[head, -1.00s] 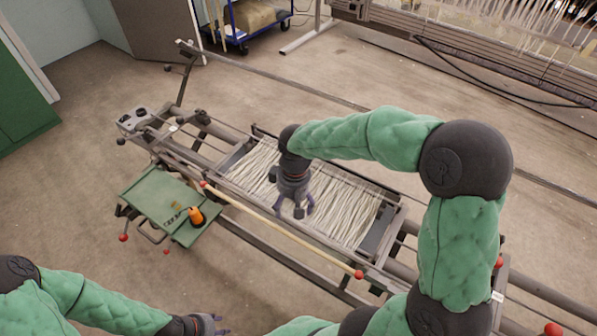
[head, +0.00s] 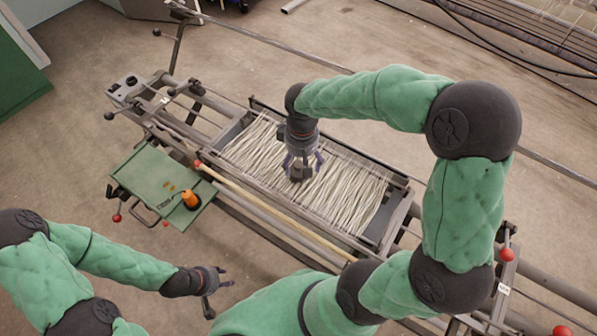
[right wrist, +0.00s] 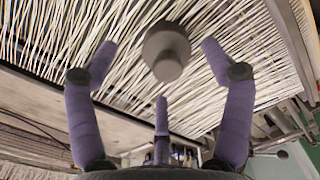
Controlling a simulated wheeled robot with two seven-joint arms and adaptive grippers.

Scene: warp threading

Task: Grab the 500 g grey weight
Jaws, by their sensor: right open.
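The grey weight (right wrist: 166,46), a short dark cylinder with a narrower knob, shows in the right wrist view against the pale threads. My right gripper (right wrist: 160,75) has its purple fingers spread around the weight, with gaps visible on both sides. In the head view my right gripper (head: 302,170) hangs over the pale warp threads (head: 345,195); its fingers and wrist make the weight hard to pick out there. My left gripper (head: 221,297) is open and empty at the lower left, above the floor, apart from the loom.
The threads lie in a dark-framed loom bed (head: 398,222). A wooden rod (head: 275,213) with red ends runs along its front. A green side tray (head: 148,178) carries an orange object (head: 190,199). Long rails run behind the loom.

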